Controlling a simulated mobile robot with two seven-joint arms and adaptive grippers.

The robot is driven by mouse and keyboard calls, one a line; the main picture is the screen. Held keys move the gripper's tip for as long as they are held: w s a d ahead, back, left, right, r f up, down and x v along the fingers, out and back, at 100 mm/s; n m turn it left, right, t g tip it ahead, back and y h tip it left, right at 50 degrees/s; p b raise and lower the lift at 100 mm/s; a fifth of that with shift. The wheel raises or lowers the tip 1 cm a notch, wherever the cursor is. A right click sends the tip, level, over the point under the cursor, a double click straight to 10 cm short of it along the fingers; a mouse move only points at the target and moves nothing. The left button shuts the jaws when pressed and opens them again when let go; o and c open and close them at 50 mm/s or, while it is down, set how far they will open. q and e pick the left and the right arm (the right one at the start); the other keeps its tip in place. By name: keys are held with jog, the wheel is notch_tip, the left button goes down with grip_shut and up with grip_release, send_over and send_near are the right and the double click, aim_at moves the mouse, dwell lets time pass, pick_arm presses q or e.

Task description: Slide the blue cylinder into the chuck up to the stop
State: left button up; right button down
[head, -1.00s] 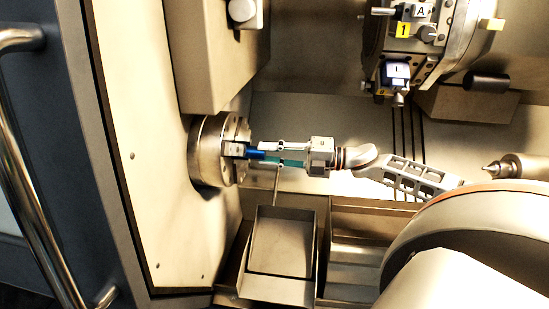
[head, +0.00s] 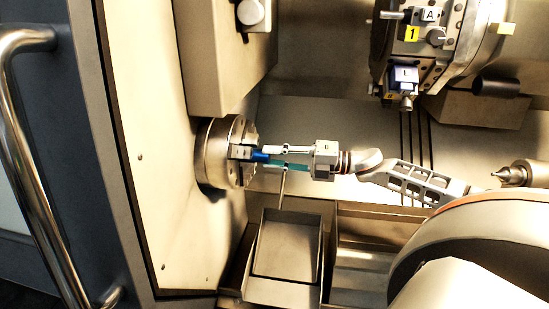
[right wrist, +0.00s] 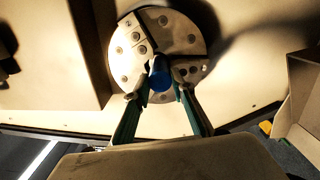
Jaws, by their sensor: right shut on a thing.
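The blue cylinder (head: 260,155) lies about level in the head view, its left end at the jaws of the steel chuck (head: 213,153). My right gripper (head: 273,158) is shut on the cylinder from the right, its fingers just clear of the chuck face. In the right wrist view the cylinder (right wrist: 159,75) shows between the fingertips of my right gripper (right wrist: 158,91), in front of the middle of the chuck face (right wrist: 185,40). How deep its far end sits is hidden by the jaws, and I cannot see the stop. My left gripper is in neither view.
A tool turret (head: 432,45) hangs at the upper right. A pointed tailstock centre (head: 510,174) is at the right. An open metal tray (head: 288,247) stands below the gripper, with a thin rod rising near its back. A door handle (head: 25,150) is at far left.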

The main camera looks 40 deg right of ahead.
jog(key=shift+w+a, duration=0.15)
jog(key=shift+w, duration=0.05)
jog(key=shift+f, duration=0.1)
dwell(0.5)
jog(key=c, duration=1.6)
grip_release()
jog(key=shift+o, duration=0.4)
jog(key=shift+f, duration=0.1)
jog(key=shift+s+d+p, duration=0.35)
jog(key=shift+s+p, duration=0.15)
jog(key=shift+p, duration=0.1)
jog(key=shift+p+v, duration=1.05)
jog(key=shift+v, duration=0.25)
jog(key=shift+p+v, duration=0.85)
jog(key=shift+v, duration=0.5)
